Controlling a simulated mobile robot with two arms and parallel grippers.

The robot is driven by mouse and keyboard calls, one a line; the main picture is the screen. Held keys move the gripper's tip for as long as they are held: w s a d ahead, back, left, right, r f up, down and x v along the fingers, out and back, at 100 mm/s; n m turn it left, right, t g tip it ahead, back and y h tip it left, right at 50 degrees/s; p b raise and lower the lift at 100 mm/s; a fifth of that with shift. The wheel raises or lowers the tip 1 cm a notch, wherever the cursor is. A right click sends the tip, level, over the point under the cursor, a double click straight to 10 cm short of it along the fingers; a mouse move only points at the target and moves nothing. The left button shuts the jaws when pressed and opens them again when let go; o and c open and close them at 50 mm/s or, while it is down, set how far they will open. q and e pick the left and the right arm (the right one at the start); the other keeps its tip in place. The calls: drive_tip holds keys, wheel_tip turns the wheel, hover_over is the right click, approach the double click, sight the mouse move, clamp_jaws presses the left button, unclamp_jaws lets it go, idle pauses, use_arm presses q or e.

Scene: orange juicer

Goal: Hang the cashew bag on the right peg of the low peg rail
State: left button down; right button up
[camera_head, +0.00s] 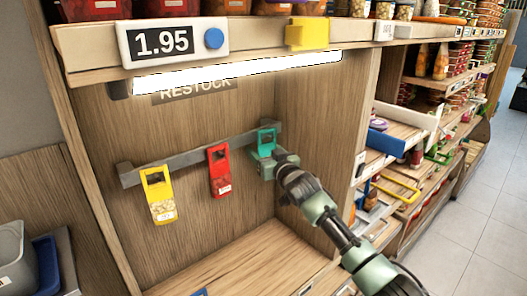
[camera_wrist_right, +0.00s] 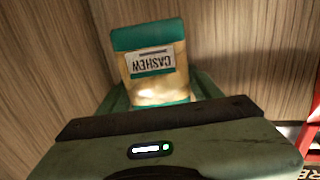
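The cashew bag (camera_head: 266,136) is teal with a clear middle. In the head view its holed top is level with the right end of the low peg rail (camera_head: 190,157). My right gripper (camera_head: 267,162) is right at the bag and covers its lower part. In the right wrist view the bag (camera_wrist_right: 156,75) appears upside down, with green finger parts on both sides. Whether the fingers press on it is hidden, as is whether its hole is around the right peg. My left gripper is not in view.
A red bag (camera_head: 220,172) hangs at the rail's middle and a yellow bag (camera_head: 160,200) at its left. A shelf edge with a 1.95 price tag (camera_head: 165,43) and a lit lamp (camera_head: 240,73) lie above. A wooden side wall (camera_head: 322,130) stands close right of my gripper.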

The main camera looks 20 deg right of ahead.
drive_tip(key=shift+o, duration=0.7)
drive_tip(key=shift+s+f, duration=0.1)
